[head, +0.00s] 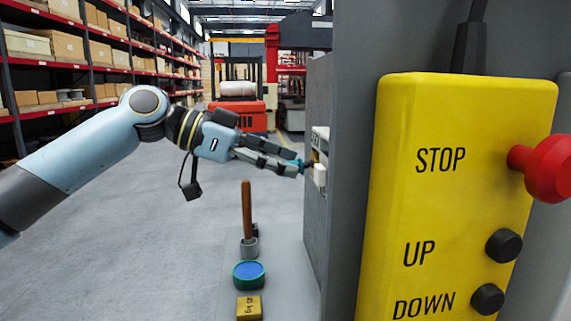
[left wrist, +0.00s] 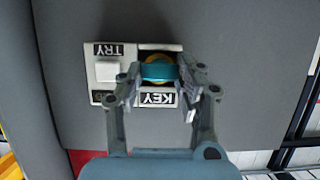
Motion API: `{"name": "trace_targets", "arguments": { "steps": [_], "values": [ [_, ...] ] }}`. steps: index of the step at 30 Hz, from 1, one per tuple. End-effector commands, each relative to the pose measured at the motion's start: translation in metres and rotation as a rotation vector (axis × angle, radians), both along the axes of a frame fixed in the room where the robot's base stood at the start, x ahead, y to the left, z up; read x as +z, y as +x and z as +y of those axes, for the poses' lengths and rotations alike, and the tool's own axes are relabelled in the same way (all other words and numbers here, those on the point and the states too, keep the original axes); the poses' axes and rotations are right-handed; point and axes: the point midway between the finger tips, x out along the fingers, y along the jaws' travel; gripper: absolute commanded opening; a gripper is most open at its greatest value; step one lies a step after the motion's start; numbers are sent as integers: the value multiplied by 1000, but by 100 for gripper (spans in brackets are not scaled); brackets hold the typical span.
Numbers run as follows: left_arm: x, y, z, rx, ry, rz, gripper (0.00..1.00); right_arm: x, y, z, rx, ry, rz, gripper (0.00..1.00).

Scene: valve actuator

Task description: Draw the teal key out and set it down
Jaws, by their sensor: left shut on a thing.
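The teal key (left wrist: 158,70) sits at a yellow round lock in a white panel (left wrist: 101,98) on a grey upright face. The panel has a "KEY" label below the lock and a "TRY" label at the upper left, both upside down in the left wrist view. My left gripper (left wrist: 158,80) is shut on the teal key, one finger on each side. In the head view my left gripper (head: 302,167) reaches from the left to the panel (head: 320,158), and the key is mostly hidden by the fingers. My right gripper is not in view.
A yellow control box (head: 455,120) with a red STOP button (head: 545,168) stands close on the right. Below the gripper, a ledge (head: 285,260) holds a wooden handle (head: 247,210) in a grey holder, a blue-topped green round tray (head: 249,273) and a yellow block (head: 249,307).

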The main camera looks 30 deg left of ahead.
Motion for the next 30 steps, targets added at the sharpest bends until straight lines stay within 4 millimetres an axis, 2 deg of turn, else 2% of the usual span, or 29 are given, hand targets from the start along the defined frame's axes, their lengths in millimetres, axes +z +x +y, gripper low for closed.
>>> {"name": "trace_targets", "arguments": {
  "steps": [30],
  "values": [
    [0,-20,26,-1,1,0,0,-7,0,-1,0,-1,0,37]
  ]
}}
